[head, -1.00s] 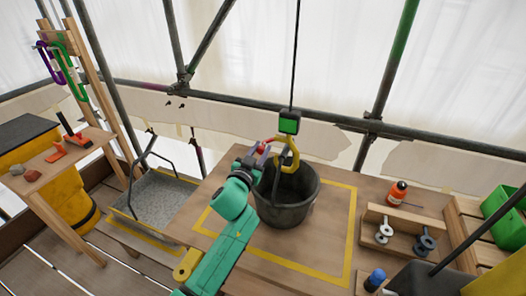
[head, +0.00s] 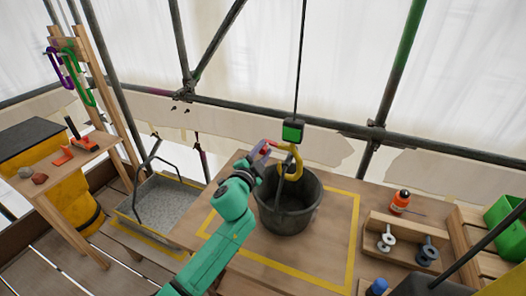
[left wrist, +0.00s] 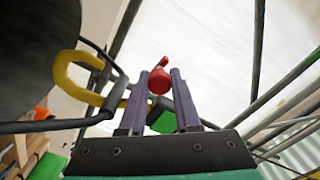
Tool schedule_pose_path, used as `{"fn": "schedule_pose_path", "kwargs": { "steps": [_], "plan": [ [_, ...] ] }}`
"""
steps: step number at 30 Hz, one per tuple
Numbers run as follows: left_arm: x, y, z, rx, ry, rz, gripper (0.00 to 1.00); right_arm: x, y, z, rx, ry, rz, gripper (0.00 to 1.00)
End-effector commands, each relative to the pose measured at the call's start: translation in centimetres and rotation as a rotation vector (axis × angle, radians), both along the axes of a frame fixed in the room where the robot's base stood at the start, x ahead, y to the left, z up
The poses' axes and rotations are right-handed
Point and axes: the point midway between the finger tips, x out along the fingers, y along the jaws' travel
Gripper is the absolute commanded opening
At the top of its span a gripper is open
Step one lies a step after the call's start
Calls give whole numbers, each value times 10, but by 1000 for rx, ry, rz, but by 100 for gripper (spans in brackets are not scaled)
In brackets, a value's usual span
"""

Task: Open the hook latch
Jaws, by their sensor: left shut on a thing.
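The yellow hook (head: 296,165) hangs from a black cable under a green block (head: 293,130), over the black bucket (head: 288,222). My left gripper (head: 262,160) is beside the hook on its left. In the left wrist view its two purple fingers (left wrist: 158,92) are shut on the red latch piece (left wrist: 159,80), whose tip sticks out above them. The red piece also shows in the head view (head: 265,150). The hook also shows in the left wrist view (left wrist: 70,78), left of the fingers, near dark curved bars. Whether the bucket handle sits in the hook is unclear. My right gripper is out of view.
The bucket stands on a wooden table inside a yellow outline (head: 350,240). At the right are an orange bottle (head: 399,202), a wooden holder (head: 405,235) with eye pieces and a green bin (head: 506,222). A grey tray (head: 165,204) stands left. Scaffold poles run behind.

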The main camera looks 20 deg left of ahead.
Motion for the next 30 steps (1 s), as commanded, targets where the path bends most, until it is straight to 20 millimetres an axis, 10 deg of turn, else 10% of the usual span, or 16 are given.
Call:
{"fn": "schedule_pose_path", "kwargs": {
  "steps": [16, 17, 19, 30],
  "plan": [
    [0, 0, 1, 28, -2, 0, 0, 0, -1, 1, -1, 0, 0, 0],
    [0, 0, 1, 27, -2, 0, 39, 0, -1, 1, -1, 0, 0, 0],
    [0, 0, 1, 27, -2, 0, 61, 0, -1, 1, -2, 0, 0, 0],
    [-4, 0, 0, 27, 0, 0, 61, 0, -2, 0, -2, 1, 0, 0]
  ]
}}
